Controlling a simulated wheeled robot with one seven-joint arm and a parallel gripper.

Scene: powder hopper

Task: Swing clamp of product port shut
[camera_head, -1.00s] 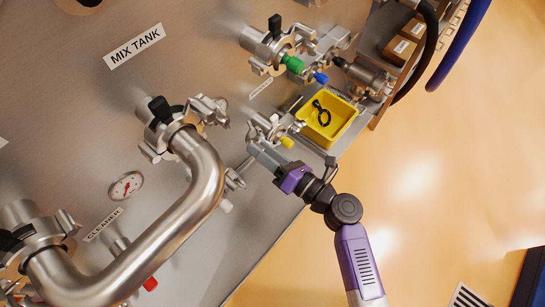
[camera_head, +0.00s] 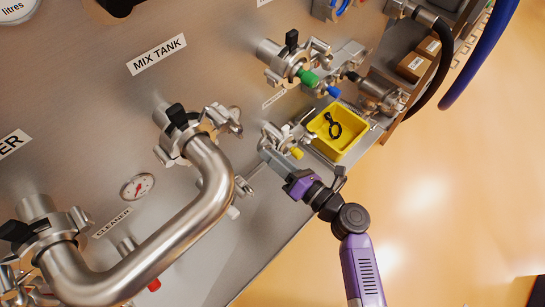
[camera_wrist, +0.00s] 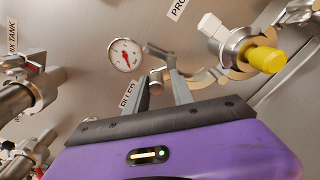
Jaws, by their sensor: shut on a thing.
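The product port, with a yellow plug (camera_head: 297,153), is on the steel panel just right of my gripper; its label is partly cut off in the wrist view. The yellow plug (camera_wrist: 265,59) sits in a round metal flange there. A curved metal half of the clamp (camera_wrist: 205,78) reaches out from the port toward my fingers and looks swung away from the flange. My gripper (camera_head: 266,154) is at the left side of the port. In the wrist view my gripper (camera_wrist: 160,68) is shut on part of the clamp; the exact grip is small and partly hidden.
A yellow bin (camera_head: 338,132) with a black ring stands right of the port. A large bent pipe (camera_head: 205,185) lies to the left. A port with a green plug (camera_head: 307,77) is above. A gauge (camera_wrist: 125,54) is beyond my fingers. Open floor lies right.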

